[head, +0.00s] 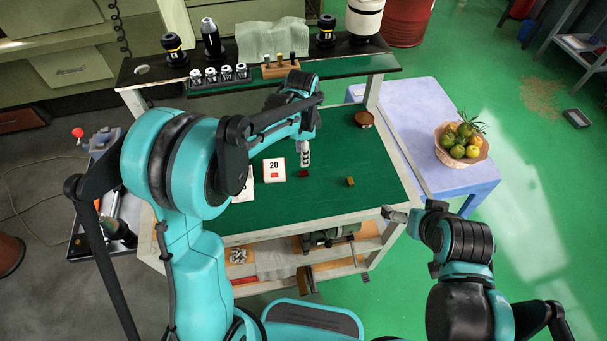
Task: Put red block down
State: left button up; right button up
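A small dark red block (304,174) is at the tips of my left gripper (304,164), over the green top (330,193) of the cart. The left gripper points down, its fingers look close together on the block, and I cannot tell whether the block touches the mat. A small brownish-yellow block (350,182) lies on the mat to the right. My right gripper (386,212) is beside the cart's front right corner, away from the blocks; its finger opening is too small to tell.
A raised shelf (340,65) with tool holders runs along the back. A fruit basket (461,143) stands on the pale side table (408,97).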

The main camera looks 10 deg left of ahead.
aim_at(304, 172)
pick_arm(q)
jog(key=shift+w+d+f, duration=0.15)
jog(key=shift+f, duration=0.25)
jog(key=shift+d+f+b, duration=0.1)
jog(key=shift+f+b, duration=0.25)
jog(key=shift+f, duration=0.6)
jog(key=f+b, duration=0.1)
jog(key=f, duration=0.2)
jog(key=f+b, duration=0.1)
jog(key=f, duration=0.1)
jog(key=shift+s+f, duration=0.2)
jog(key=shift+f, duration=0.2)
jog(key=shift+r, duration=0.1)
grip_shut()
